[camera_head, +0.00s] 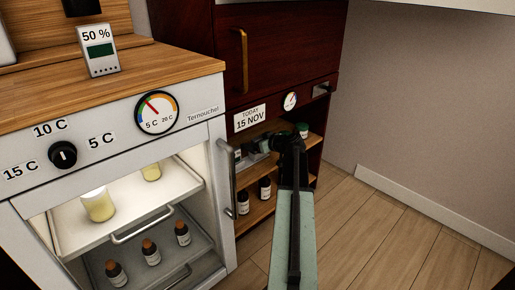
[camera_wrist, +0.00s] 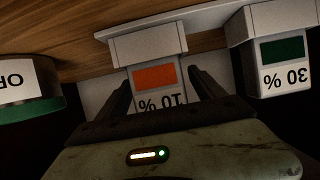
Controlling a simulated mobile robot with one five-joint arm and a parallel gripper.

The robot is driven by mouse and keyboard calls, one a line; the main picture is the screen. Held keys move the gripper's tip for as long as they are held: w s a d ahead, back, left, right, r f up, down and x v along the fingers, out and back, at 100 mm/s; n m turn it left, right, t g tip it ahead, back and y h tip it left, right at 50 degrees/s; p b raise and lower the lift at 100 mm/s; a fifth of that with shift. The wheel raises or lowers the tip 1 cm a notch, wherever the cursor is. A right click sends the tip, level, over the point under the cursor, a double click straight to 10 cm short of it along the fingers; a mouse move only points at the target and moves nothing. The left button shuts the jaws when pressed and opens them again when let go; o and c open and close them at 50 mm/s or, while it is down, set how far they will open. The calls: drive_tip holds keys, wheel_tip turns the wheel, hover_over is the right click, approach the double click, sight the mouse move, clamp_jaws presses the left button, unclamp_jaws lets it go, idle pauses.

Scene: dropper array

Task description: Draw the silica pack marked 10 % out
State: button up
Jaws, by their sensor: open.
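The silica pack marked 10 % (camera_wrist: 158,93) shows upside down in the wrist view, with an orange patch above its printed mark. A pale block (camera_wrist: 148,48) adjoins its upper edge. My gripper (camera_wrist: 161,77) is open, with one dark finger on each side of the pack; I cannot tell whether either finger touches it. The lower part of the pack is hidden behind my gripper. A second pack marked 30 % (camera_wrist: 280,65), with a green patch, is to the right. In the head view my arm reaches into the dark wooden shelf unit (camera_head: 285,60), and the 10 % pack cannot be made out.
A round container (camera_wrist: 28,85) with a white label and green band is at left in the wrist view. Small brown bottles (camera_head: 265,188) stand on the lower shelf. The open white cabinet's handle (camera_head: 227,180) stands left of my arm. Floor at right is clear.

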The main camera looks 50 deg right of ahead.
drive_tip(key=shift+w+f, duration=0.1)
drive_tip(key=shift+w, duration=0.15)
drive_tip(key=c, duration=1.6)
drive_tip(key=shift+c, duration=0.2)
drive_tip(key=shift+r+p, duration=0.65)
drive_tip(key=shift+r, duration=0.1)
wheel_tip(320, 180, up, 5)
drive_tip(key=p, duration=0.5)
drive_tip(key=shift+r, duration=0.15)
drive_tip(key=shift+s, duration=0.15)
